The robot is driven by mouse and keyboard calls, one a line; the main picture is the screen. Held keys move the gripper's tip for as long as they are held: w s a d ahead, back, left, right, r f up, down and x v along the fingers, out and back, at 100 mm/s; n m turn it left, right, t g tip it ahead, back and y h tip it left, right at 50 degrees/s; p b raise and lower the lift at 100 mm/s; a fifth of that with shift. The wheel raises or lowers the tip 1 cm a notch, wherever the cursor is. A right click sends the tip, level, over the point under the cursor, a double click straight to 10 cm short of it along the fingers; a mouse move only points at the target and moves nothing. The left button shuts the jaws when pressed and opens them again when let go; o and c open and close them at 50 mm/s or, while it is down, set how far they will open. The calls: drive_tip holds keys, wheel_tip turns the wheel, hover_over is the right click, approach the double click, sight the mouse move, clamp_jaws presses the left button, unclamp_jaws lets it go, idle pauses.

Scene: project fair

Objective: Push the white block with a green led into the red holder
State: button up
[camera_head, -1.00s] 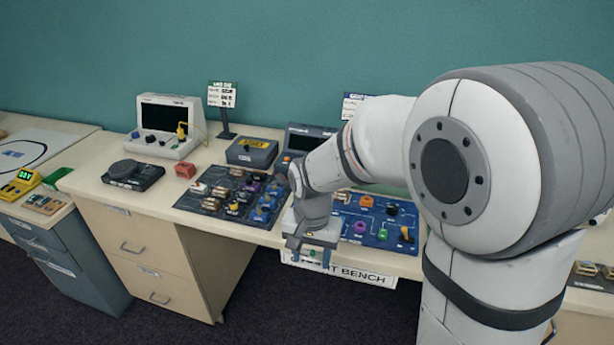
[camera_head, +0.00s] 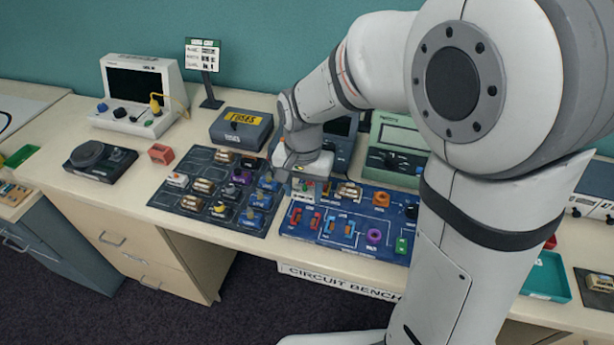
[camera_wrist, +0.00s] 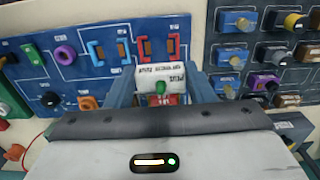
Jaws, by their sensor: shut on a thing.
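The white block with a green LED (camera_wrist: 174,72) sits between the fingers of my gripper (camera_wrist: 162,86), which is shut on it. Lettering shows on its white face, and part of it is hidden by the gripper. The red holder (camera_wrist: 172,46), a pair of red brackets, is on the blue board just beyond the block in the wrist view. In the head view my gripper (camera_head: 303,184) is over the rear left of the blue board, and the red holder (camera_head: 297,217) shows in front of it. The block appears apart from the holder; its height above the board is unclear.
A pair of blue brackets (camera_head: 333,225) stands right beside the red holder on the blue board (camera_head: 350,252). A dark board (camera_head: 172,200) with several parts lies to the left. A fuse box (camera_head: 240,137) and a green meter (camera_head: 380,160) stand behind.

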drive_tip(key=shift+d+f+b, duration=0.1)
drive_tip(key=shift+f+b, duration=2.6)
drive_tip(key=shift+f, duration=0.95)
drive_tip(key=shift+s+f+b, duration=0.1)
drive_tip(key=shift+f+b, duration=0.35)
drive_tip(key=shift+f, duration=0.15)
drive_tip(key=o, duration=1.5)
drive_tip(key=shift+o, duration=0.2)
drive_tip(key=shift+r, duration=0.1)
drive_tip(key=shift+r+p, duration=3.1)
drive_tip(key=shift+r, duration=0.85)
